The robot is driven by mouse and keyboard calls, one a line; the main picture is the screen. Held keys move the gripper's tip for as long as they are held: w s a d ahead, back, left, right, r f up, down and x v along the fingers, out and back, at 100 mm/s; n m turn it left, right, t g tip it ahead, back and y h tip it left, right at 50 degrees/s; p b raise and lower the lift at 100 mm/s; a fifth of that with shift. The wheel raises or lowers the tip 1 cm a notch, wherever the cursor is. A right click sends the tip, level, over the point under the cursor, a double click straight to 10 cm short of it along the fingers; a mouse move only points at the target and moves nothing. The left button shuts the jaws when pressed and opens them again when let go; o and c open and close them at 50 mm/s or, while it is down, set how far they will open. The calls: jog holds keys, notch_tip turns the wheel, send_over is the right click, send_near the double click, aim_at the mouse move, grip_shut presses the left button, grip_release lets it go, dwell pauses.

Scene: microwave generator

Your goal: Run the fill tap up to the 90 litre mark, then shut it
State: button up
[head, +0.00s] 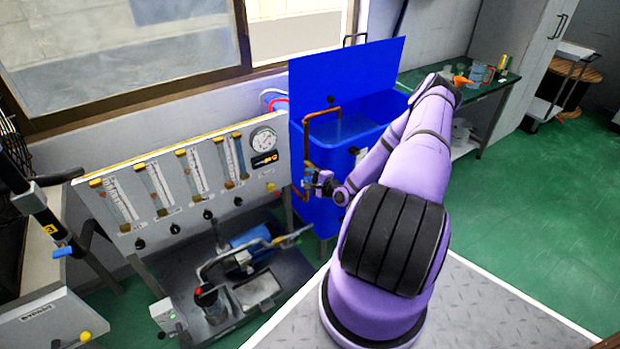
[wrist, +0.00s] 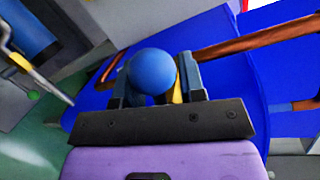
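The blue tank (head: 385,108) stands at the wall with its lid (head: 345,75) raised; I cannot make out a litre mark or the water level. A copper pipe (head: 306,140) runs up its front left side and bends over the rim; it also shows in the wrist view (wrist: 240,42). My gripper (head: 322,182) is at the tap on this pipe, low on the tank front. In the wrist view a round blue knob (wrist: 152,71) sits between the fingers of my gripper (wrist: 157,90). Whether both fingers press on it is not clear. The tap body is mostly hidden.
A gauge panel (head: 185,180) with several tubes, a dial (head: 265,140) and a small orange display (head: 265,160), unreadable, stands left of the tank. A pump unit (head: 245,255) sits below it. A green bench (head: 480,95) stands behind right. The green floor (head: 545,200) is clear at right.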

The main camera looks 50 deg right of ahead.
jog(key=shift+c, duration=0.5)
grip_shut()
jog(key=shift+a, duration=0.15)
jog(key=shift+w+a+f+n, duration=0.1)
jog(key=shift+a+f+n, duration=0.15)
jog(key=shift+n, duration=0.35)
jog(key=shift+f+n+g+h, duration=0.3)
jog(key=shift+f+n, duration=0.35)
jog(key=shift+n, duration=0.45)
jog(key=shift+a, duration=0.1)
jog(key=shift+o, duration=0.5)
grip_release()
jog(key=shift+a, duration=0.1)
jog(key=shift+d, duration=0.3)
